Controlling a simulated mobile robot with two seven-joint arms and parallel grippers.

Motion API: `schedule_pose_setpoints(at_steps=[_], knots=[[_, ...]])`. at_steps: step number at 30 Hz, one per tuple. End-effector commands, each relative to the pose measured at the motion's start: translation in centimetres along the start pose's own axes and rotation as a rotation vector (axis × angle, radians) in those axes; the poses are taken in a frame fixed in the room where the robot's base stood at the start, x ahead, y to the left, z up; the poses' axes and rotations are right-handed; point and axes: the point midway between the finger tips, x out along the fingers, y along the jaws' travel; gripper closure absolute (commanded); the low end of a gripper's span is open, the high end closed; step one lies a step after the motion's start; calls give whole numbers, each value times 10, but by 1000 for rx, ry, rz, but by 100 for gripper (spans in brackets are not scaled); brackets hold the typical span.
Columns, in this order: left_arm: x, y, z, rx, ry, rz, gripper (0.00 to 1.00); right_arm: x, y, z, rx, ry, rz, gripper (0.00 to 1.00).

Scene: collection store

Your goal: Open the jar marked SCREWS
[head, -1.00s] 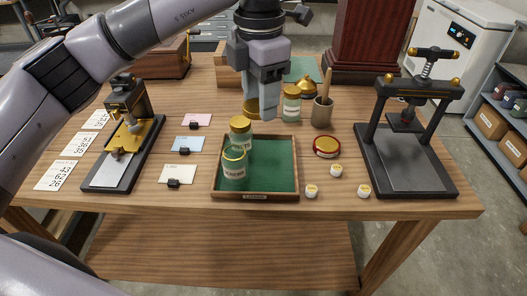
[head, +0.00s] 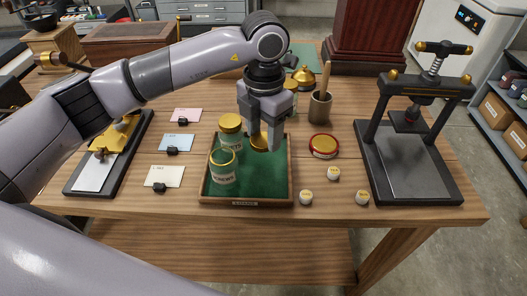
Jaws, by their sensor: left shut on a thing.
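A glass jar (head: 223,178) stands at the front left of the green-lined tray (head: 204,188). Its small label seems to read SCREWS. Its top shows a gold rim around a greenish middle and looks open. A second jar (head: 230,140) with a gold lid stands upright just behind it. My left gripper (head: 263,142) points down over the right back part of the tray, right of both jars. It is shut on a round gold lid (head: 259,143), partly hidden by the fingers. My right gripper is out of view.
A round red-and-gold tin (head: 324,146) and several small white pots (head: 333,174) sit right of the tray. A black press (head: 415,150) stands at the right. Cards (head: 177,142) lie at the left. A cup (head: 320,107) stands behind. The tray's front right is clear.

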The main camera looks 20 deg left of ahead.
Motion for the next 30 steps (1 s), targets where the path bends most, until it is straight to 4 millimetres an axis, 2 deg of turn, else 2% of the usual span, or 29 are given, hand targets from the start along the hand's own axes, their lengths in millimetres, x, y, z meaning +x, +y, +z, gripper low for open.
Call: schedule_pose_setpoints(at_steps=[3, 10, 16, 29, 30], knots=[[18, 0, 0, -1, 1, -1, 86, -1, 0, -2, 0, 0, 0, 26], [35, 0, 0, 0, 1, -1, 86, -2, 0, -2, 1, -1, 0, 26], [64, 0, 0, -1, 1, 0, 86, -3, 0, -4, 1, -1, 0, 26], [74, 0, 0, 0, -1, 1, 86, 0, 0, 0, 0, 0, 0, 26], [73, 0, 0, 0, -1, 1, 43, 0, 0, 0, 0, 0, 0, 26]])
